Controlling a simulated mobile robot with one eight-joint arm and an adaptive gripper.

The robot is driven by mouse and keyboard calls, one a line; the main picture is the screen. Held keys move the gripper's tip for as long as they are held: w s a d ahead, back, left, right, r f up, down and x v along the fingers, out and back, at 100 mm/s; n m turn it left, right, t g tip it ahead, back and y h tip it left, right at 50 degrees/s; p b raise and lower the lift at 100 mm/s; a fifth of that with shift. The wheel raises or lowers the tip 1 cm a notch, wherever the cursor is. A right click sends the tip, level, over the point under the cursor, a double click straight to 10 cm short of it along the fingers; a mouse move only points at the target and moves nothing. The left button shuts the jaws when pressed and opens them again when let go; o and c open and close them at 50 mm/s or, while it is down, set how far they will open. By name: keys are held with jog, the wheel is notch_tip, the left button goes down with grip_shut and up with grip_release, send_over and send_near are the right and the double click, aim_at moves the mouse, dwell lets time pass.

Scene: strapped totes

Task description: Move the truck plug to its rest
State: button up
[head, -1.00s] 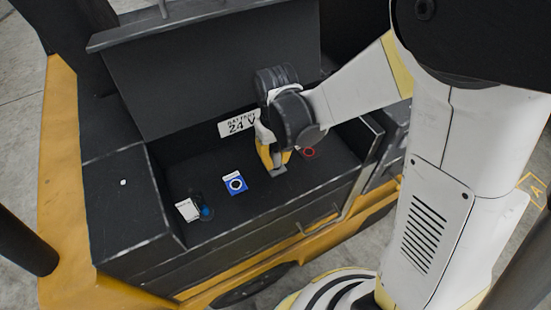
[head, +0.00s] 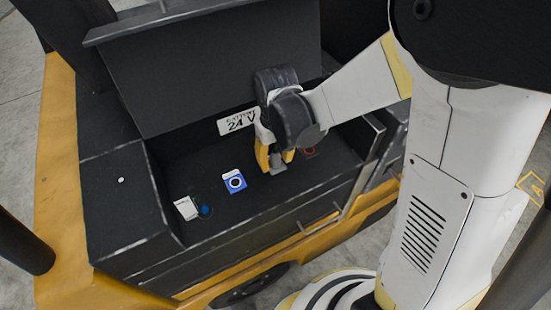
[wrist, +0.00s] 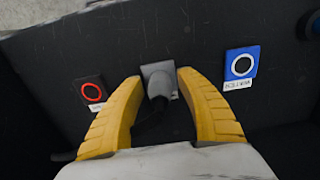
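A grey plug (wrist: 159,86) stands at a square grey plate (wrist: 150,70) on the dark compartment floor, between my fingers in the wrist view. A dark cable seems to run from it toward my palm. My gripper (wrist: 159,78) is open, with one yellow finger on each side of the plug; I cannot tell whether either finger touches it. In the head view my gripper (head: 275,165) is low in the compartment and partly hides the plug. A blue square with a white ring (head: 235,182) and a red ring on a dark square (head: 309,152) lie on either side.
The compartment has a raised dark lid (head: 215,75) behind and a front wall (head: 250,232). A white label (head: 187,208) and a small blue round part (head: 206,211) are at its left. A "24 V" label (head: 238,122) is behind my gripper.

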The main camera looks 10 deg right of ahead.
jog(key=shift+r, duration=0.1)
notch_tip(320, 180, up, 12)
jog(key=shift+f, duration=0.1)
dwell(0.4)
jog(key=shift+d, duration=0.1)
